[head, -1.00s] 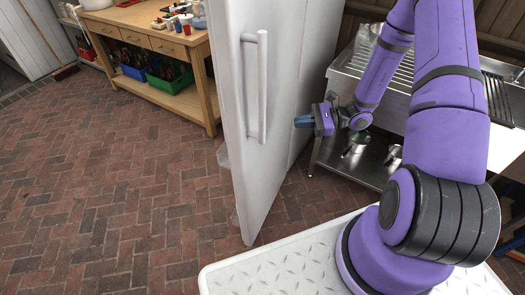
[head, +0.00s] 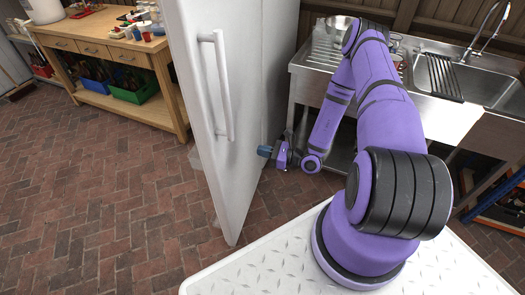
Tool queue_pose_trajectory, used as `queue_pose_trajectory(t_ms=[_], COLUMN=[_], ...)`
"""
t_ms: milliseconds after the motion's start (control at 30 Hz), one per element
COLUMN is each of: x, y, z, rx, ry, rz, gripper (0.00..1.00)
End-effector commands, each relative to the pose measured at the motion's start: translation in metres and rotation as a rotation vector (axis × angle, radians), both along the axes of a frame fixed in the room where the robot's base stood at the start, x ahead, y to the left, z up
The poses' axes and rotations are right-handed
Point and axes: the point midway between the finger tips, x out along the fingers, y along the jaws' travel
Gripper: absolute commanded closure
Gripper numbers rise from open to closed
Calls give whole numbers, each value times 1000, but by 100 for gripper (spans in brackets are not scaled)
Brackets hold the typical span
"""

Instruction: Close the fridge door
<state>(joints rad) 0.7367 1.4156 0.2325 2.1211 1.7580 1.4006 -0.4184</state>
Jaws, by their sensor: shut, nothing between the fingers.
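The white fridge door (head: 193,90) stands at the centre left of the head view, seen at a steep angle. Its long white vertical handle (head: 222,85) is on the side facing left. How far the door stands open is hard to tell from this angle. My gripper (head: 262,151) is low on the right side of the white panel, away from the handle. Its dark blue fingers are shut and empty and point left at the white surface. Whether they touch it is unclear. The fridge's inside is hidden.
A steel sink unit (head: 440,110) stands behind my arm at the right. A wooden workbench (head: 120,50) with cups on top and crates below is at the back left. The brick floor (head: 100,210) left of the door is open.

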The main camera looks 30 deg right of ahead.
Motion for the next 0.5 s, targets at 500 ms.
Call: queue_pose_trajectory(t_ms=[500], x=[65], y=[63], z=[0], rx=[-1], ry=[-1], rz=[3], gripper=[100])
